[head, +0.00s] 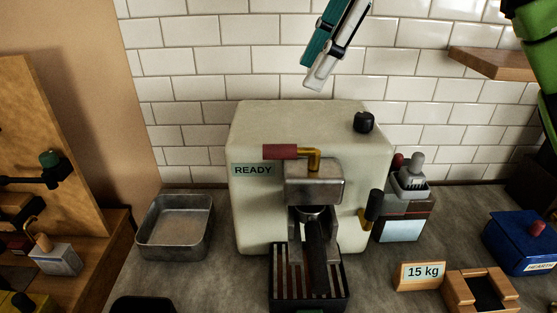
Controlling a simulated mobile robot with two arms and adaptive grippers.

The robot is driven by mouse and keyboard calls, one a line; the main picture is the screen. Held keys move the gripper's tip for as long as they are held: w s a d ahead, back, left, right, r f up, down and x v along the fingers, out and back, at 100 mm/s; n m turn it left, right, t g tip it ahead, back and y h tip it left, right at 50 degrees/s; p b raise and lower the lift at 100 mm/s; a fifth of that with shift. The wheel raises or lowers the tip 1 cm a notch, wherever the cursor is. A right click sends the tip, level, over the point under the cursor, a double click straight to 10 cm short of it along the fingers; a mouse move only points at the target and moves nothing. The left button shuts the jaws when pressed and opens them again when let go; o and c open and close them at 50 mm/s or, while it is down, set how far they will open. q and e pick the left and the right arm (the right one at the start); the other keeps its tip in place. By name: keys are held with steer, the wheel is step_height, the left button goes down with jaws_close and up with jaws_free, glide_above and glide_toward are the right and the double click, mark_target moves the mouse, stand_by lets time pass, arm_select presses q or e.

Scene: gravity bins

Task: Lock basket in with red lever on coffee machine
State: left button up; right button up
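The cream coffee machine (255,205) stands at the middle of the counter with a "READY" label on its front. The red lever (281,152) points left, level, from a brass elbow above the metal group head (315,188). The basket with its dark handle (317,250) sits under the group head, and the handle points toward me over the drip tray. The basket's rim is mostly hidden. My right gripper (316,73) hangs above the machine's top, apart from the lever and the basket. Its finger opening cannot be made out. My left gripper is not in view.
A metal tray (175,257) stands left of the machine. A grinder-like device (404,205), a "15 kg" sign (420,274), a wooden box (452,295) and a blue box (515,250) stand at right. A wooden shelf (490,63) juts from the tiled wall.

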mark_target(277, 146)
steer(key=x, duration=1)
steer(key=d+x, duration=0.1)
steer(key=x, duration=0.4)
steer(key=shift+s+a+f, duration=0.2)
steer(key=shift+s+f, duration=0.1)
steer(key=shift+f, duration=0.35)
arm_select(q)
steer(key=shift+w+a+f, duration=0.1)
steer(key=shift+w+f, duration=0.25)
arm_select(e)
jaws_close()
